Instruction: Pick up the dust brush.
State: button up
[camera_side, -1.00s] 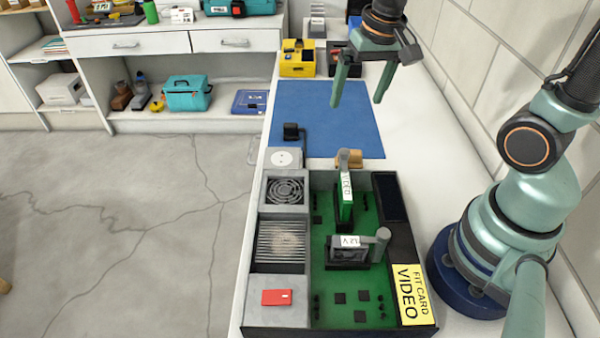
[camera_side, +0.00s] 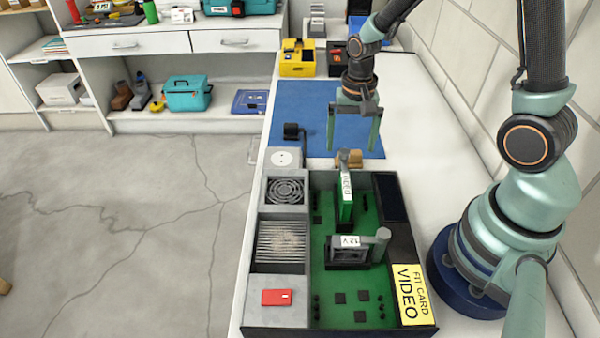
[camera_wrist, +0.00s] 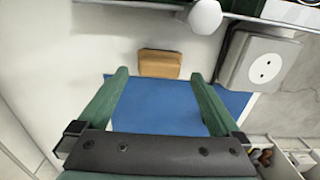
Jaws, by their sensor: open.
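A small tan, wood-coloured block (camera_side: 356,159) lies at the near edge of the blue mat, just behind the open computer case; it is probably the dust brush, but no bristles show. In the side view a grey card handle partly hides it. The wrist view shows its tan face (camera_wrist: 160,63) ahead of my fingers, roughly midway between them. My gripper (camera_side: 352,148) points down above the near part of the mat, open and empty, close behind the tan block. Both fingers also show in the wrist view (camera_wrist: 158,76).
The open case (camera_side: 378,295) holds a green board with an upright card (camera_side: 346,203) and another module (camera_side: 348,252). A grey socket box (camera_side: 285,159) and black plug (camera_side: 291,131) stand left. The blue mat (camera_side: 300,100) is mostly clear; a wall is right.

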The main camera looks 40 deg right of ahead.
aim_at(349, 161)
jog(key=f, duration=0.3)
jog(key=shift+s+a+f, duration=0.1)
jog(key=shift+s+f, duration=0.1)
jog(key=shift+f, duration=1)
jog(key=c, duration=1.3)
jog(key=shift+c, duration=0.2)
jog(key=shift+w+r, duration=0.1)
jog(key=shift+r, duration=0.05)
notch_tip(349, 161, up, 20)
